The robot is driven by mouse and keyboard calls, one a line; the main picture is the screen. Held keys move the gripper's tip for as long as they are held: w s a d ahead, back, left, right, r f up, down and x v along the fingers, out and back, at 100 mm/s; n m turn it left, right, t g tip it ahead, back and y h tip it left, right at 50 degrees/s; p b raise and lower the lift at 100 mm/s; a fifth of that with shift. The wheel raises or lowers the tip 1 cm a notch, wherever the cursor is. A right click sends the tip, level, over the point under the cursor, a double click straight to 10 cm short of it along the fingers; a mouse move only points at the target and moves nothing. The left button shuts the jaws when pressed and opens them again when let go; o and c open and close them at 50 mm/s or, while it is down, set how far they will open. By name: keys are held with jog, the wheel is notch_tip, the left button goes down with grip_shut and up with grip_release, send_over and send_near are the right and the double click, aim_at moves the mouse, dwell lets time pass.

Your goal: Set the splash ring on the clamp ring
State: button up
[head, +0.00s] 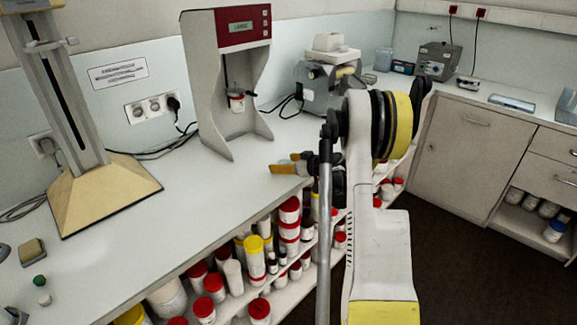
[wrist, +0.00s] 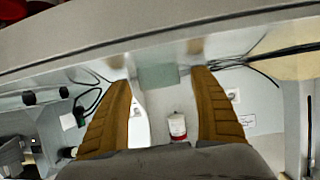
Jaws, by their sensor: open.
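The cream mill (head: 228,25) stands on the bench, with a red top panel and a grey frame. A white jar with a red band (head: 237,103) is held inside its frame. A white and red jar also shows in the wrist view (wrist: 177,125), beyond and between my fingers. I cannot make out the splash ring or the clamp ring for certain in either view. My gripper (head: 281,163) is at the bench's front edge, right of and nearer than the mill. In the wrist view its brown ribbed fingers (wrist: 160,76) are wide apart with nothing between them.
A stand with a cream base (head: 105,195) is at the left of the bench (head: 190,210). A grey machine (head: 325,85) stands right of the mill. Shelves below hold many red-lidded jars (head: 290,210). The bench before the mill is mostly clear. Cables lie behind.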

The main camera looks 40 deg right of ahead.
jog(key=c, duration=1.2)
jog(key=shift+r, duration=0.1)
jog(key=shift+c, duration=0.2)
jog(key=shift+r+p, duration=0.7)
jog(key=shift+r, duration=0.5)
